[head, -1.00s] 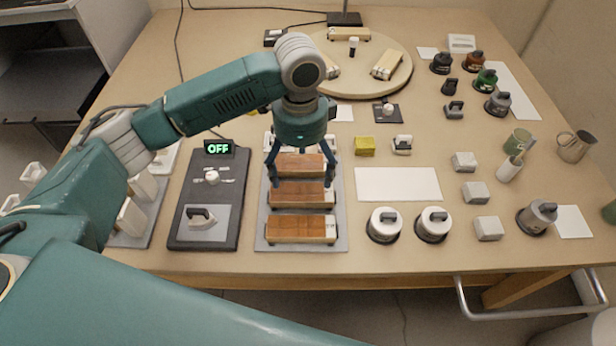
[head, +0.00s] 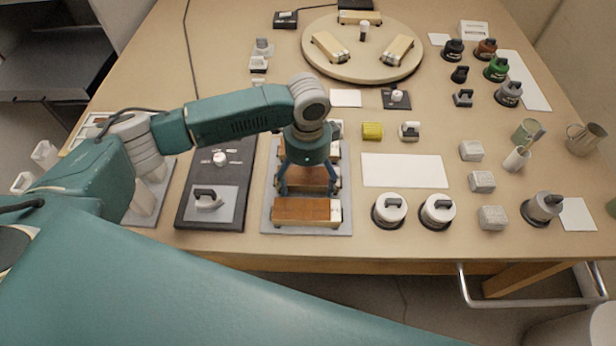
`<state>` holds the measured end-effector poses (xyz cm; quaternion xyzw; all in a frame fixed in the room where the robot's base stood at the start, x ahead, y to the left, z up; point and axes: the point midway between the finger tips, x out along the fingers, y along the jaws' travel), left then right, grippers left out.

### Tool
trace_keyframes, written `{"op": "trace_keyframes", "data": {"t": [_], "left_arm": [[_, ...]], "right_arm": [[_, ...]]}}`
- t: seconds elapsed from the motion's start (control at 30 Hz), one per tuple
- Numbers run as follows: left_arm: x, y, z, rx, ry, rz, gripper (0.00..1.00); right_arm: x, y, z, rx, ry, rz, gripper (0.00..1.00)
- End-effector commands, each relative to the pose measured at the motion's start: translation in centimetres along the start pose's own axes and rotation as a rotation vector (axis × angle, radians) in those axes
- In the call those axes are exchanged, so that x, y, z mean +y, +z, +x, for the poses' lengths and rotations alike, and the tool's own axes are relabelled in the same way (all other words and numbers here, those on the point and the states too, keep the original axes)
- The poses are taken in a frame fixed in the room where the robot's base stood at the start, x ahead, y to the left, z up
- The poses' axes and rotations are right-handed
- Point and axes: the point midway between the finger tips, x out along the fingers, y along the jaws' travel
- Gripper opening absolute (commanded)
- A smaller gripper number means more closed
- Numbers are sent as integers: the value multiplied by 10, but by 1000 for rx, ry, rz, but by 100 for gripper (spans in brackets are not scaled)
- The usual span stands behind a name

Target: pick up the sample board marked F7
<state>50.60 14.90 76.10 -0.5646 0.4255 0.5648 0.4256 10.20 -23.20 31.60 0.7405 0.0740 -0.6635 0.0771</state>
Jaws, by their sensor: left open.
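Three brown sample boards with pale right ends lie in a row on a grey tray (head: 347,222): the front board (head: 300,212), the middle board (head: 308,183) and the back board, mostly behind my gripper. The marks on them are too small to read, so I cannot tell which one is F7. My left gripper (head: 309,190) is open and points down over the middle board. Its fingers show near the two ends of that board, with nothing gripped. My right gripper is not in view.
A dark panel (head: 186,213) stands left of the tray. Two white round lidded pots (head: 389,208) (head: 437,210) stand to its right, before a bare white sheet (head: 405,170). A round turntable (head: 361,70) with more boards is at the back.

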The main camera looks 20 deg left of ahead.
Motion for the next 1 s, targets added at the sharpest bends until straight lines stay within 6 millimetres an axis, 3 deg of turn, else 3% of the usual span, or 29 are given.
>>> {"op": "trace_keyframes", "data": {"t": [0.13, 0.17, 0.4, 0.77, 1.0], "left_arm": [[0, 0, 0, 0, 0, 0, 89], [0, 0, 0, 0, 0, 0, 85], [0, 0, 0, 0, 0, 0, 37], [0, 0, -5, 1, -1, 0, 36], [-1, -1, -34, 3, -4, 0, 36]], "right_arm": [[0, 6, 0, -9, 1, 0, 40], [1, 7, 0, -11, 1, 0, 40], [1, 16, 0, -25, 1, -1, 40], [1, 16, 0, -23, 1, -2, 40], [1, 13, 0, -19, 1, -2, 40]]}}
